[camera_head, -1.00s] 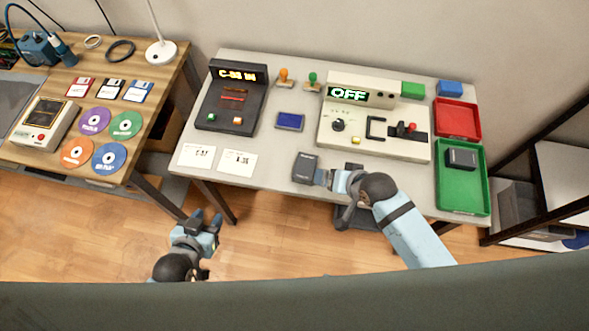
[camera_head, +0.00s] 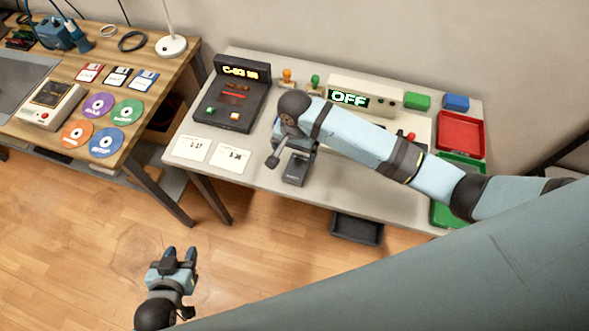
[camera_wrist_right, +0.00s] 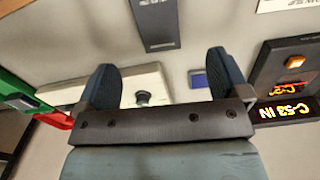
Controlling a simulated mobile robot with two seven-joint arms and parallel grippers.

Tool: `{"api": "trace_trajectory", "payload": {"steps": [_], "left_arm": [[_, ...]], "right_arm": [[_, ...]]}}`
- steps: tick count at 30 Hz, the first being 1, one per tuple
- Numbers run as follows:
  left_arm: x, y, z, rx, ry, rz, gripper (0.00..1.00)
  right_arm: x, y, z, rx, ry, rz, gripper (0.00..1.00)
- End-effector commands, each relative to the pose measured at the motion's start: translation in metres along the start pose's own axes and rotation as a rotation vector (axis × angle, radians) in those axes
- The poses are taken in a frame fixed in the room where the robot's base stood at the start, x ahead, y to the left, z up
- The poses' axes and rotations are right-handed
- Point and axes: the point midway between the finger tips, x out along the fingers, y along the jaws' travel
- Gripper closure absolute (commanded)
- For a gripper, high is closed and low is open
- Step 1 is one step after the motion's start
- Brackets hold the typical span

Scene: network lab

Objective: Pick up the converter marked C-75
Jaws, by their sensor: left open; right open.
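A dark converter box (camera_head: 296,170) lies on the grey table near its front edge. It also shows at the top of the right wrist view (camera_wrist_right: 154,24), with a small light label too small to read, so I cannot tell whether it is C-75. My right gripper (camera_wrist_right: 163,72) is open and empty, with the box beyond and between its fingertips and apart from them. In the head view the right wrist partly covers the box. My left gripper (camera_head: 181,254) is open and empty over the floor, in front of the table.
A dark console (camera_head: 232,93) with a lit display, reading C-53 IN in the wrist view, stands behind two white cards (camera_head: 192,147). A beige machine (camera_head: 349,97) reads OFF. A red tray (camera_head: 461,133) and a green tray (camera_head: 446,215) are at right, the green one partly behind my right arm.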

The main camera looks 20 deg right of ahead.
Motion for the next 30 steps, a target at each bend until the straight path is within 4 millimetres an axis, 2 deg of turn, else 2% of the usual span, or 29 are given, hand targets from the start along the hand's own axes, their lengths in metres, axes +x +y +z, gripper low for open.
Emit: {"api": "trace_trajectory", "payload": {"steps": [3,7,14,20,24,30], "left_arm": [[0.001,-0.002,-0.001,0.002,0.002,-0.003,0.57],[0.001,-0.002,-0.001,0.002,0.002,-0.003,0.57],[0.0,-0.002,0.0,0.002,0.0,-0.003,0.57],[-0.002,-0.001,-0.001,0.002,-0.003,-0.002,0.57],[-0.002,0.0,0.0,0.001,-0.004,-0.001,0.57],[-0.002,0.0,-0.001,0.0,-0.003,0.0,0.57]], "right_arm": [[0.026,0.001,0.001,0.0,-0.001,0.003,0.06],[0.046,0.0,0.001,0.0,-0.001,0.0,0.06],[0.061,0.001,0.003,-0.001,-0.001,-0.001,0.06],[0.09,0.005,0.012,-0.002,0.0,0.0,0.06],[0.105,0.004,0.011,-0.002,0.001,-0.002,0.06],[0.109,0.004,0.011,-0.002,0.001,-0.003,0.06]]}}
